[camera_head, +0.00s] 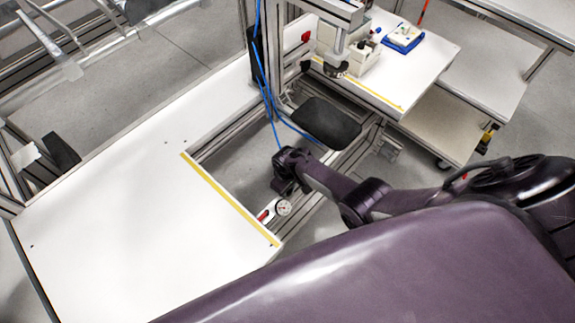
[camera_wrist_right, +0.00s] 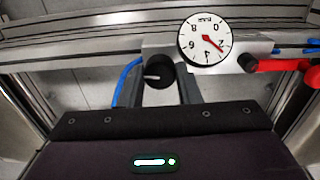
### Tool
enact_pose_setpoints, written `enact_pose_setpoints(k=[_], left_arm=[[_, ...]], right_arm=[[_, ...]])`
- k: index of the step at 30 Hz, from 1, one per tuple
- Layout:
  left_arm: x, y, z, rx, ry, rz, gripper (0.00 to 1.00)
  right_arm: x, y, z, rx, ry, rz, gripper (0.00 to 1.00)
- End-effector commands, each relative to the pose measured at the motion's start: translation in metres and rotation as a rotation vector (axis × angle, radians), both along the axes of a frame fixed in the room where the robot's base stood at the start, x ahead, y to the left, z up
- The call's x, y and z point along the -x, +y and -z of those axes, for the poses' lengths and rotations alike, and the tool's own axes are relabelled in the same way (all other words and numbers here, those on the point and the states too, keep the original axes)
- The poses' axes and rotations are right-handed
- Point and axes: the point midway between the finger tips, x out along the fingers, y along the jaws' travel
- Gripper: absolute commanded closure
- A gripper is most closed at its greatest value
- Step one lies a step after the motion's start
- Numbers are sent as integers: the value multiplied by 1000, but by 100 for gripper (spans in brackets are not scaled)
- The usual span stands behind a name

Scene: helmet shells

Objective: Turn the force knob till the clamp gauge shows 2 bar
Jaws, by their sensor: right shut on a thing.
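The force knob (camera_wrist_right: 159,72) is black and round with a pale pointer mark, in the middle of the right wrist view. My right gripper (camera_wrist_right: 163,88) is shut on it, with a dark finger on each side. The white round clamp gauge (camera_wrist_right: 204,39) is just right of the knob and appears upside down. Its red needle points to the lower right of the dial, seemingly between 2 and 4. In the head view the gauge (camera_head: 283,207) is small and unreadable, just below my right gripper (camera_head: 285,186), which hides the knob there. My left gripper is not in view.
A red handle (camera_wrist_right: 285,65) and blue hoses sit right of the gauge. A metal rail (camera_wrist_right: 100,30) runs behind. In the head view a white table (camera_head: 130,220) with a yellow strip is left of the gripper, and a dark pad (camera_head: 326,122) lies above it.

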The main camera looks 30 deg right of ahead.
Motion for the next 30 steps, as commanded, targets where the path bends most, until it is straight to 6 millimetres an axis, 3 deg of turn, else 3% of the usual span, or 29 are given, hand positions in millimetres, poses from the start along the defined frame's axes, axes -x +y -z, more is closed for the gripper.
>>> enact_pose_setpoints(k=[3, 4, 9, 30], left_arm=[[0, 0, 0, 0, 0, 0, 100], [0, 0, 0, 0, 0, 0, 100], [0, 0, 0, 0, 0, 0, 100], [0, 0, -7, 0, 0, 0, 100]], right_arm=[[1, 0, 1, 0, 2, 1, 92], [1, 0, 1, 0, 2, 1, 67], [1, 1, 1, -1, 3, 0, 48], [3, 5, -5, -7, 6, -6, 48]])
